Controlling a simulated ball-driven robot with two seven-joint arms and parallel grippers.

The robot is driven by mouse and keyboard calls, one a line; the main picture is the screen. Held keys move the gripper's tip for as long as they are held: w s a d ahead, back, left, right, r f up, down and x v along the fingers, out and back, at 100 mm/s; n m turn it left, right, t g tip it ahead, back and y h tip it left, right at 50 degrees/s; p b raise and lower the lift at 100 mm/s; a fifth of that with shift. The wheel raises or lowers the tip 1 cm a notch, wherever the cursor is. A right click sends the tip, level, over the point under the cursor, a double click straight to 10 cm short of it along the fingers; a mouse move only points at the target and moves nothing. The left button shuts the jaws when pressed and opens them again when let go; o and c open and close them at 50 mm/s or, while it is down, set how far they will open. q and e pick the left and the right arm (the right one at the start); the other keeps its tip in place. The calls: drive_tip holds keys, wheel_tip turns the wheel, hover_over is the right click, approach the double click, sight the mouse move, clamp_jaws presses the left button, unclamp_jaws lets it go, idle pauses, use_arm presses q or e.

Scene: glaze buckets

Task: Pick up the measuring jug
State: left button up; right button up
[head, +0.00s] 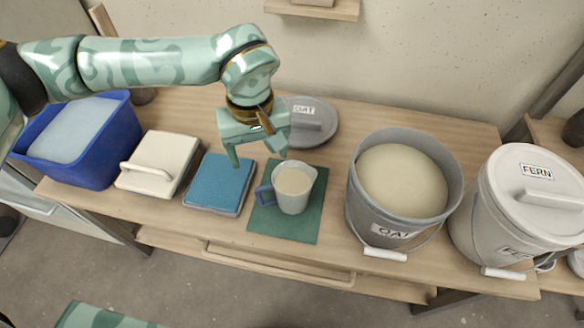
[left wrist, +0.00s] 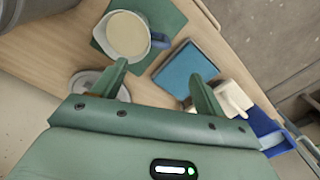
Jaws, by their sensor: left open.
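The measuring jug (head: 294,187) is whitish with a blue-grey handle on its left side and holds a cream liquid. It stands upright on a dark green mat (head: 308,225) on the wooden bench. The jug also shows at the top of the left wrist view (left wrist: 127,38), with its handle toward the right there. My left gripper (head: 259,158) is open and empty, above and behind the jug, apart from it. Its two fingers also show in the left wrist view (left wrist: 160,80), with bench between them. My right gripper is not in view.
A blue tile or pad (head: 219,184) lies left of the mat, then a cream block with a handle (head: 157,163) and a blue bin (head: 108,150). An open OAT bucket (head: 357,206) and a lidded FERN bucket (head: 484,215) stand right. A grey OAT lid (head: 318,122) lies behind.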

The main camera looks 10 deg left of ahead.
sight(265, 186)
use_arm(q)
wheel_tip(265, 186, down, 10)
drive_tip(key=b, duration=0.3)
drive_tip(key=shift+w+f+b, duration=0.1)
drive_tip(key=shift+b, duration=0.2)
drive_tip(key=shift+f, duration=0.5)
wheel_tip(265, 186, down, 5)
drive_tip(key=b, duration=0.3)
drive_tip(key=shift+d, duration=0.1)
drive_tip(key=shift+f, duration=0.1)
drive_tip(key=c, duration=1.3)
clamp_jaws()
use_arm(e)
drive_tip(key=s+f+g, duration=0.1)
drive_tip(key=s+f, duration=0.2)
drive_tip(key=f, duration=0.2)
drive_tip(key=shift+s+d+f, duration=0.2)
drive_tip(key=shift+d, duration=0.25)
